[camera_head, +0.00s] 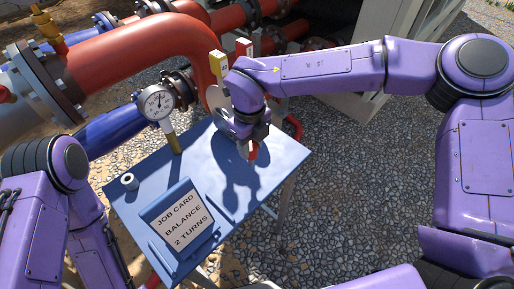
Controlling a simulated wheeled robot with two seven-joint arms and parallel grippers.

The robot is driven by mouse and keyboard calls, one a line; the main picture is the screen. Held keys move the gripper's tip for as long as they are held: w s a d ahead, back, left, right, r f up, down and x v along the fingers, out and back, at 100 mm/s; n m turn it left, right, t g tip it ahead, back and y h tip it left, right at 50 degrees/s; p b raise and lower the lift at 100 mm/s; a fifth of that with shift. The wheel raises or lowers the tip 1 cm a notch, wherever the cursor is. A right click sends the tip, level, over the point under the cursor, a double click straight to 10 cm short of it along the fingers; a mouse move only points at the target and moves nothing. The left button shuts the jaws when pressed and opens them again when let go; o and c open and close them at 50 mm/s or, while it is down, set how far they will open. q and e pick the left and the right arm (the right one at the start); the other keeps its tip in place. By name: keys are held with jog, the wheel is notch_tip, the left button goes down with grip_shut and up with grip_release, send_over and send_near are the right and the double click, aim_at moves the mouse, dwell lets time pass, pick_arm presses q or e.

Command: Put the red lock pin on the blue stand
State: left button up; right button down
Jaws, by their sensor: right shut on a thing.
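The blue stand (285,157) is a flat blue table in the middle of the view, with a job card holder on it. My right gripper (249,150) comes in from the upper right and points down over the stand's far right part. It is shut on a small red piece, which looks like the red lock pin (253,153). The gripper hides most of it, and I cannot tell whether it touches the stand's top. Dark shadows of the arm lie on the stand below. My left arm shows at the left edge; its gripper is out of view.
A job card holder (180,225), a small white ring-shaped object (129,182) and a pressure gauge (157,103) stand on or beside the table. Red pipes (150,45) and blue pipes (108,130) run behind. Yellow (218,63) and red (243,47) tags stand behind the arm. Gravel lies right.

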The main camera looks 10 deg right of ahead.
jog(key=f, duration=0.1)
jog(key=w+d+f+p, duration=0.1)
jog(key=f, duration=0.1)
jog(key=w+f, duration=0.1)
jog(key=f, duration=0.1)
jog(key=shift+d+f+p, duration=0.2)
jog(key=shift+d+p, duration=0.2)
jog(key=shift+f, duration=0.4)
jog(key=c, duration=0.7)
grip_release()
jog(key=shift+o, duration=0.2)
notch_tip(320, 180, up, 12)
jog(key=b, duration=0.2)
